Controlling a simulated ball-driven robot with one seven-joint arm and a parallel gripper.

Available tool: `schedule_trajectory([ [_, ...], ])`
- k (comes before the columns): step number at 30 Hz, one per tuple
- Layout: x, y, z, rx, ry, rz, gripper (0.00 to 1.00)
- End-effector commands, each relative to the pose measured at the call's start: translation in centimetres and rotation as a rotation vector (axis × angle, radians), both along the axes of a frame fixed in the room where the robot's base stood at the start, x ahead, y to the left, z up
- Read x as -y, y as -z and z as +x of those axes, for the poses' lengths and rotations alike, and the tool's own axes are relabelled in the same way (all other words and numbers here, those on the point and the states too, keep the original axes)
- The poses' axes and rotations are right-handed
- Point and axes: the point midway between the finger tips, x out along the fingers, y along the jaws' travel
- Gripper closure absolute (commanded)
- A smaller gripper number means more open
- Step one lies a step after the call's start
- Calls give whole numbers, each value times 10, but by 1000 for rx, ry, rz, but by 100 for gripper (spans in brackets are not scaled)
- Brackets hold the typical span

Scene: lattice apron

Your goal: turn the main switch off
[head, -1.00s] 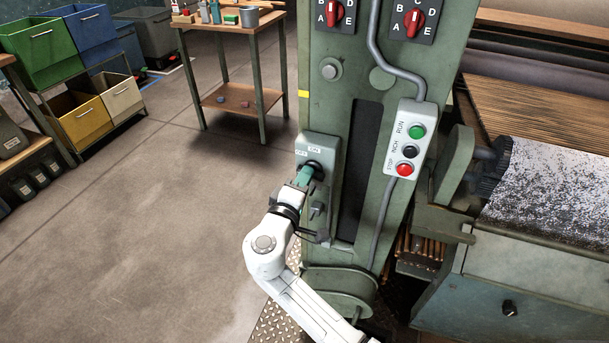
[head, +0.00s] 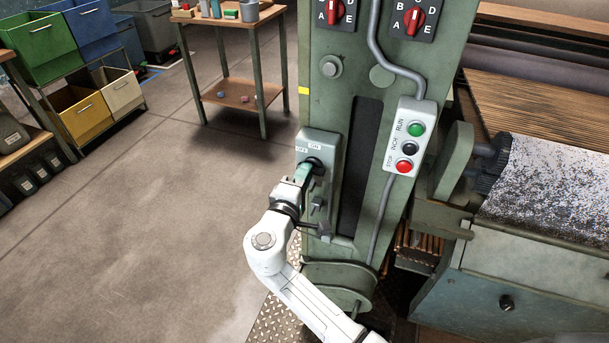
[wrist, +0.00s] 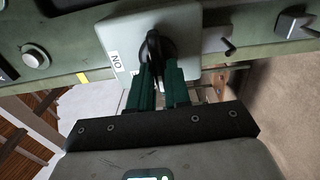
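The main switch is a black rotary knob (wrist: 154,46) on a pale grey box on the green machine column. One label shows in the wrist view, reading ON. My gripper (head: 306,172) is at the knob. In the wrist view its two dark green fingers (wrist: 159,72) lie on either side of the knob's black handle, close together, and appear closed on it. The fingers partly hide the knob, so its exact pointing is hard to read.
A control box with green, black and red buttons (head: 408,149) hangs right of the switch. Two red selector dials (head: 415,18) sit above. The textured roller (head: 555,185) is at right. A small bench (head: 228,22) and bins stand behind. Floor on the left is clear.

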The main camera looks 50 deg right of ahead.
Motion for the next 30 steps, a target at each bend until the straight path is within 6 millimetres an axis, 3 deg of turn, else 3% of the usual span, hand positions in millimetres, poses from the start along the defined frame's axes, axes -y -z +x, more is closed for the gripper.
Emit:
schedule_trajectory([
  [6,0,0,0,1,2,0,61],
  [16,-4,0,-2,3,2,0,61],
  [30,-79,1,-29,1,-1,0,61],
])
